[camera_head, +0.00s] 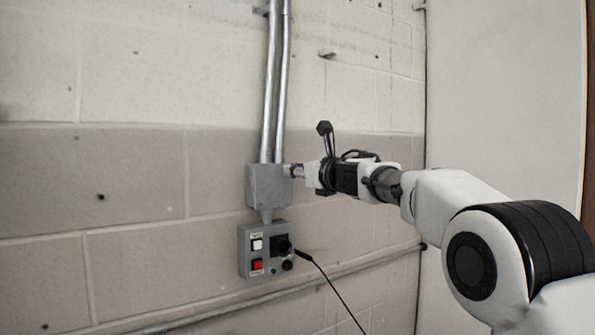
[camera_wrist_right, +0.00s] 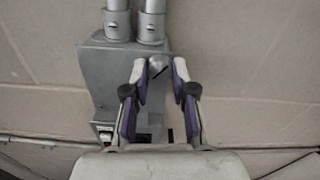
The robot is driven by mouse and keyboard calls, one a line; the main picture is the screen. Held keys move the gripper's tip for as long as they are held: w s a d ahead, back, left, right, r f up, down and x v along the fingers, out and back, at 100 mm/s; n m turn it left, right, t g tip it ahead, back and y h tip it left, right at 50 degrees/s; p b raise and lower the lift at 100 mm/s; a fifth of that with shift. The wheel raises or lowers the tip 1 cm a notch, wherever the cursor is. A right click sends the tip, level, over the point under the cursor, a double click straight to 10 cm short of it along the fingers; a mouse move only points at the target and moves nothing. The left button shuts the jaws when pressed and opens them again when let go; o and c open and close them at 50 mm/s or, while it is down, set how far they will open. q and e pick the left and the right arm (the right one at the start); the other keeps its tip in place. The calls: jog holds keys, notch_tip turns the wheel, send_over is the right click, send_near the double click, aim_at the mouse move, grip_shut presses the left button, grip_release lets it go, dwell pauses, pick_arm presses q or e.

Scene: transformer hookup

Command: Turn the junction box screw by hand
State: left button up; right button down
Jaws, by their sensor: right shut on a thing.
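The grey junction box (camera_head: 262,188) is on the wall at the lower end of two metal conduits. It also shows in the right wrist view (camera_wrist_right: 105,70). My right gripper (camera_head: 292,171) reaches it from the right, with its fingertips at the box's right side. In the right wrist view my right gripper (camera_wrist_right: 158,70) has its two fingers on either side of the round grey screw (camera_wrist_right: 157,66), which has a dark slot set at a slant. The gripper is shut on this screw. In the head view the screw is hidden by the fingers. My left gripper is not in view.
A grey control box (camera_head: 245,262) with a white and a red switch hangs just below the junction box. A black cable (camera_head: 340,296) runs from it to the lower right. Two conduits (camera_head: 273,80) rise above. A horizontal pipe (camera_head: 340,268) runs along the wall below.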

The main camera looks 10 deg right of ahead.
jog(key=c, duration=0.9)
grip_release()
jog(key=shift+w, duration=0.1)
jog(key=shift+c, duration=0.2)
jog(key=v, duration=1.2)
jog(key=shift+f, duration=0.1)
